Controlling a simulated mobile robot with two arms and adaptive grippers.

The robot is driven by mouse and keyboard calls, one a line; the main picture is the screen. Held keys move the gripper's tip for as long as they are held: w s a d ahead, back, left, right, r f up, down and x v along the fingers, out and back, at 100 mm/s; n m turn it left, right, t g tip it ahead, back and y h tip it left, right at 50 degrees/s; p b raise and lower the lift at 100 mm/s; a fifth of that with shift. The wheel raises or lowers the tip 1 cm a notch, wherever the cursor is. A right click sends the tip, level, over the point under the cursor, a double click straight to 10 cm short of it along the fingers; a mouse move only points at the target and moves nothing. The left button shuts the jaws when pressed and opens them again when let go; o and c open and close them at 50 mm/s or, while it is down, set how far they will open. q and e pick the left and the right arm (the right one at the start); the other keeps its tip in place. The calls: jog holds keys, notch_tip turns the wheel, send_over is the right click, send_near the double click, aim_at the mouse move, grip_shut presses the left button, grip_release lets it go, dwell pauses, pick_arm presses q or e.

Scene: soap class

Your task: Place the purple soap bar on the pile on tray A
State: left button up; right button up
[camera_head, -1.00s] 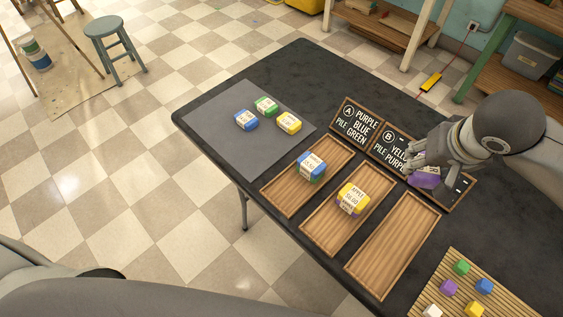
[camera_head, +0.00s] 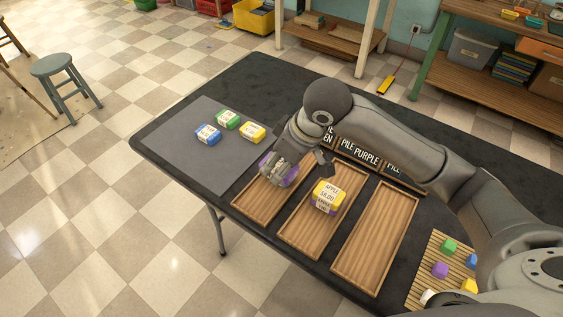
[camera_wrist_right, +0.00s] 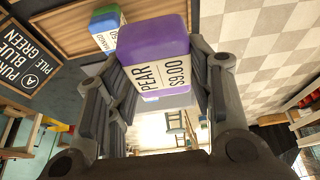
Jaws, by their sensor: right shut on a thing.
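My right gripper (camera_head: 279,170) is over tray A (camera_head: 262,207), the leftmost wooden tray. It is shut on the purple soap bar (camera_head: 291,177), which also shows in the right wrist view (camera_wrist_right: 152,38) with a white PEAR label between the fingers. In that view a blue and green soap pile (camera_wrist_right: 105,25) stands on the wooden tray behind the purple bar. In the head view my gripper hides this pile. I cannot tell whether the purple bar touches it. My left gripper is not in view.
Tray B holds a yellow-topped pile (camera_head: 327,195). The right tray (camera_head: 375,240) is empty. Blue (camera_head: 207,135), green (camera_head: 228,119) and yellow (camera_head: 252,132) bars lie on the grey mat (camera_head: 190,160). Small coloured cubes sit on a slatted mat (camera_head: 425,270). My arm partly covers the signs.

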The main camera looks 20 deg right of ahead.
jog(key=w+d+f, duration=0.1)
jog(key=w+f, duration=0.1)
jog(key=w, duration=0.1)
jog(key=w+d+f, duration=0.1)
jog(key=w+f, duration=0.2)
jog(key=w, duration=0.1)
jog(key=w+d+f, duration=0.1)
jog(key=w+f, duration=0.2)
jog(key=shift+w+d+f+p, duration=0.1)
jog(key=shift+w+d+p, duration=0.15)
jog(key=shift+p, duration=0.1)
jog(key=shift+w+d+f, duration=0.1)
jog(key=shift+w+f, duration=0.05)
jog(key=shift+f, duration=0.1)
notch_tip(320, 180, down, 2)
jog(key=shift+f+p, duration=0.15)
jog(key=shift+p, duration=0.2)
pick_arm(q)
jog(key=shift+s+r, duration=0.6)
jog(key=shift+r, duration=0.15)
pick_arm(e)
jog(key=shift+f, duration=0.45)
jog(key=o, duration=1.1)
jog(key=shift+f, duration=0.15)
jog(key=shift+c, duration=0.2)
